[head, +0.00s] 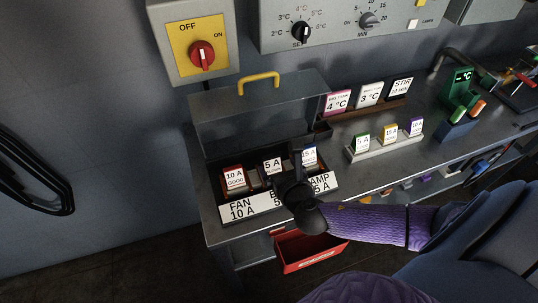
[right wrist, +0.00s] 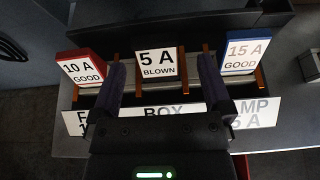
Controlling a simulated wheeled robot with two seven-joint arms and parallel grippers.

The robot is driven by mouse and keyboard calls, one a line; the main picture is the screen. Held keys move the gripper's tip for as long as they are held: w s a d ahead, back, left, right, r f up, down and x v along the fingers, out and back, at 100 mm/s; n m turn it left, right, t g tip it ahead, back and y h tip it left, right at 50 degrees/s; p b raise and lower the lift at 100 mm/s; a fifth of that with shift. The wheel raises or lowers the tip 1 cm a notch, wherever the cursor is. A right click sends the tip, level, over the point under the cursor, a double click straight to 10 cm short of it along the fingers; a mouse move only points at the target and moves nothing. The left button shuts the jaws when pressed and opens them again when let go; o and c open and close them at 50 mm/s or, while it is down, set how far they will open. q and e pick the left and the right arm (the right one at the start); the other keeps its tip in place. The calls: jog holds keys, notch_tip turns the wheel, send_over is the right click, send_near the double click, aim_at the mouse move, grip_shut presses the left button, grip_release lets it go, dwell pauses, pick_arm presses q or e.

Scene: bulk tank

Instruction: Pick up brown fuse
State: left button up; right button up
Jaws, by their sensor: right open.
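The middle fuse, labelled 5 A BLOWN (right wrist: 158,64), stands in the fuse box between two other fuses; in the head view it shows as a white label (head: 272,165). Its body colour is mostly hidden behind the label, so I cannot confirm brown. My right gripper (right wrist: 161,66) is open, with one finger on each side of the 5 A fuse in the picture and nothing held. It also shows over the box in the head view (head: 292,165). I cannot tell whether the fingers are level with the fuse. My left gripper is out of view.
A red 10 A fuse (right wrist: 82,68) stands left and a blue 15 A fuse (right wrist: 245,52) right, close to the fingers. The box lid (head: 255,107) is raised behind. A rack of spare fuses (head: 388,147) stands right. A red bin (head: 308,252) is below.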

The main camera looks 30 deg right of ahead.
aim_at(272, 162)
jog(key=b+x, duration=0.1)
jog(key=x, duration=0.1)
jog(key=b+x, duration=0.1)
jog(key=x, duration=0.1)
jog(key=b+x, duration=0.1)
jog(key=x, duration=0.1)
jog(key=shift+s+a+f, duration=0.1)
jog(key=shift+a+f, duration=0.15)
jog(key=shift+f, duration=0.05)
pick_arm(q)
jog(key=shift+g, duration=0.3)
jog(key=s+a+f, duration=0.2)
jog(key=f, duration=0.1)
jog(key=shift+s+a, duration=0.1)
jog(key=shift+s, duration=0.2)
pick_arm(e)
jog(key=shift+r, duration=0.1)
jog(key=shift+c, duration=0.3)
jog(key=c, duration=1.2)
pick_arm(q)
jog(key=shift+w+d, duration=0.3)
